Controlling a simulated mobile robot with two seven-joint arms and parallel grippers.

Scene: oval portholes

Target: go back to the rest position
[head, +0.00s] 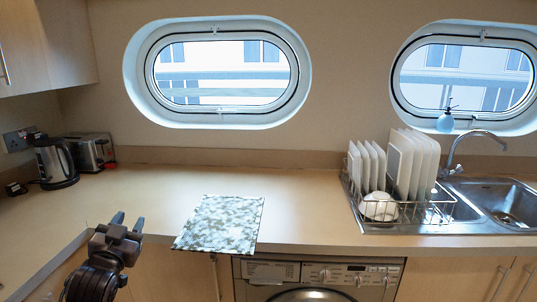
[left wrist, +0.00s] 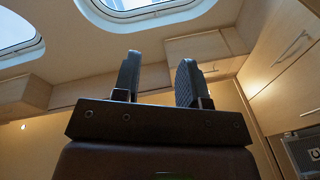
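My left gripper (head: 127,224) shows at the lower left of the head view, in front of the counter's front edge. Its two fingers point up and stand apart with nothing between them. The left wrist view also shows the left gripper (left wrist: 158,80) open and empty, with a wall, windows and cupboards behind it. My right gripper is in neither view.
A wooden counter (head: 300,200) runs along the wall. A patterned mat (head: 220,224) lies at its front edge. A kettle (head: 56,162) and toaster (head: 90,152) stand at the left. A dish rack (head: 400,212) with plates and a sink (head: 510,203) are at the right.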

